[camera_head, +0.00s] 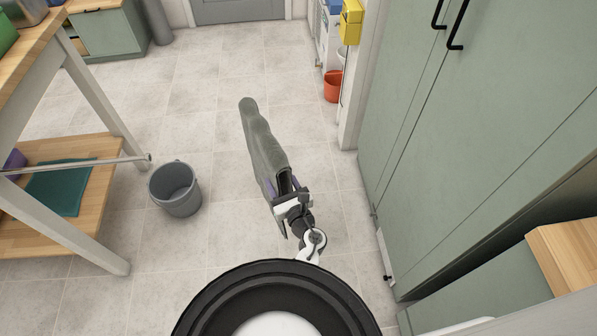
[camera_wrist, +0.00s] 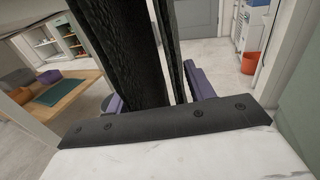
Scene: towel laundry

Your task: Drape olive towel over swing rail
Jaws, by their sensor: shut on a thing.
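The olive towel (camera_head: 264,148) hangs from my gripper (camera_head: 284,190) in the middle of the head view, stretching away from me above the floor. My gripper is shut on it. In the wrist view the towel (camera_wrist: 115,50) is a dark, textured sheet rising between the purple fingers of my gripper (camera_wrist: 158,94); it hides much of the scene ahead. A thin metal rail (camera_head: 85,165) juts out at the left by the wooden table, its free end pointing right. It looks like the swing rail, and it is bare and well apart from the towel.
A grey bucket (camera_head: 175,187) stands on the floor near the rail's end. The table's lower shelf (camera_head: 98,150) holds a teal cloth (camera_head: 62,187). Green cabinets (camera_head: 460,120) line the right side. A red bucket (camera_head: 333,86) is farther back. The central floor is clear.

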